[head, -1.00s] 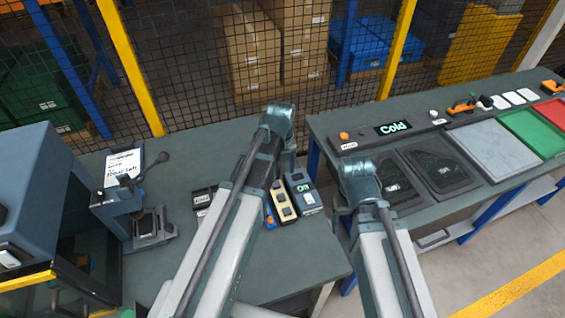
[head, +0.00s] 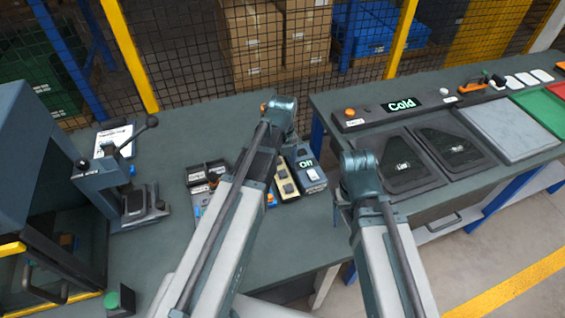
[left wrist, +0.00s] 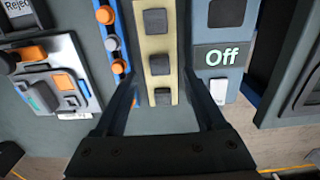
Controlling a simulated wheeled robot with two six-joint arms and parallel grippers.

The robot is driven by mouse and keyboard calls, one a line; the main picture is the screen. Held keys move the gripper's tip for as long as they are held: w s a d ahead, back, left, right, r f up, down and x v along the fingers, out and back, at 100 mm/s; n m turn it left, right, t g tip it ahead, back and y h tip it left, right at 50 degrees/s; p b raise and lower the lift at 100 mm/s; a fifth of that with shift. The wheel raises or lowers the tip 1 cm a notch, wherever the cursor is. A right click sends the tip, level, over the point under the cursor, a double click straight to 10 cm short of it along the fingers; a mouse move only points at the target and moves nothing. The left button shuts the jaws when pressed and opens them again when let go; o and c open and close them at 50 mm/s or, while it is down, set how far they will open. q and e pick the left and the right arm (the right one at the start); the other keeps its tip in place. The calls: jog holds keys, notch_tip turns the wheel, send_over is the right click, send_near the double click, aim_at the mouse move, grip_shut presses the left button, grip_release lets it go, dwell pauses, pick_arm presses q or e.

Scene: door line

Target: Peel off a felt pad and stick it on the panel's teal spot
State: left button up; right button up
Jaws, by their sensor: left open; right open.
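In the left wrist view, a cream strip (left wrist: 157,20) carries several dark square pads, which look like the felt pads; one pad (left wrist: 161,65) is near its middle and one (left wrist: 163,97) lower down. My left gripper (left wrist: 163,82) is open, its fingers apart on either side of the strip's lower part; nothing is between them that I can see as held. In the head view the strip (head: 286,182) lies on the left bench, partly behind my left arm, which hides that gripper. My right gripper is not visible behind its arm. I cannot make out a panel with a teal spot.
A blue holder (left wrist: 118,45) and a grey device reading "Off" (left wrist: 219,55) flank the strip closely. A lever press (head: 140,195) stands left.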

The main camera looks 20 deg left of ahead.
aim_at(283, 172)
pick_arm(q)
notch_tip(283, 172, down, 4)
jog(key=shift+r+b, duration=0.2)
jog(key=shift+b, duration=1.05)
pick_arm(e)
notch_tip(283, 172, down, 4)
jog(key=shift+r, duration=0.2)
jog(key=shift+r, duration=0.1)
pick_arm(q)
grip_shut()
jog(key=shift+r+p, duration=0.3)
pick_arm(e)
jog(key=shift+r, duration=0.2)
dwell(0.4)
pick_arm(q)
jog(key=shift+r+p, duration=2.95)
pick_arm(e)
jog(key=shift+r, duration=2.95)
